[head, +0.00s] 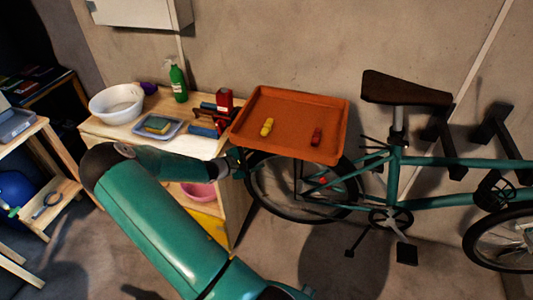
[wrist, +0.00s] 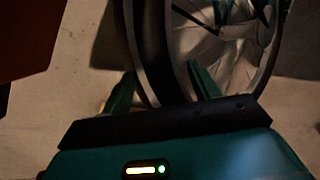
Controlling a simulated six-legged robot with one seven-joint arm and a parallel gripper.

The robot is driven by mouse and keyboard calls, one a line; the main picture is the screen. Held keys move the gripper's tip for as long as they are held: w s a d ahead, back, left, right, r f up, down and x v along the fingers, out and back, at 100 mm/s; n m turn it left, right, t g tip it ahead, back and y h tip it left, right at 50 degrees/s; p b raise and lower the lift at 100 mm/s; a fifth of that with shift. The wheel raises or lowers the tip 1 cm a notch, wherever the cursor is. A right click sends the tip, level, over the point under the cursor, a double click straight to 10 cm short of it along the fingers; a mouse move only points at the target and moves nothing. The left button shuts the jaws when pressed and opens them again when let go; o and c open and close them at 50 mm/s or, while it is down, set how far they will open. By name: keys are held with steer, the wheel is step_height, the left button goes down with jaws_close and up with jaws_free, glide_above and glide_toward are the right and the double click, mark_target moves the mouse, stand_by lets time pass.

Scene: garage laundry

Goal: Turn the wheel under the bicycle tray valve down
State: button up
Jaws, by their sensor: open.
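The bicycle (head: 420,162) stands at the right in the head view. An orange tray (head: 262,93) sits above its rear wheel (head: 275,208), which has a dark tyre and thin spokes. My gripper (head: 238,162) is at the wheel's left edge, just below the tray's left corner. In the wrist view my gripper (wrist: 163,88) is open, with one green finger on each side of the tyre and rim (wrist: 152,50). I cannot tell whether the fingers touch the wheel. I cannot make out a valve on the wheel.
A wooden bench (head: 205,146) at the left bears a white basin (head: 117,103), a green spray bottle (head: 178,83) and a blue-grey tray (head: 140,127). A pink bowl (head: 199,193) is below. Floor in front is clear.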

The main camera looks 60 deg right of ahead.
mark_target(257, 157)
steer(key=x, duration=0.6)
steer(key=shift+s+d+f, duration=0.1)
steer(key=shift+d+f, duration=0.05)
steer(key=shift+d, duration=0.15)
jaws_close()
steer(key=shift+w+a+f+n+g, duration=0.15)
steer(key=shift+w+f+n+g, duration=0.3)
steer(key=shift+w+f, duration=0.65)
steer(key=shift+r, duration=0.1)
jaws_free()
steer(key=shift+a, duration=0.1)
steer(key=v, duration=1.3)
steer(key=shift+a, duration=0.35)
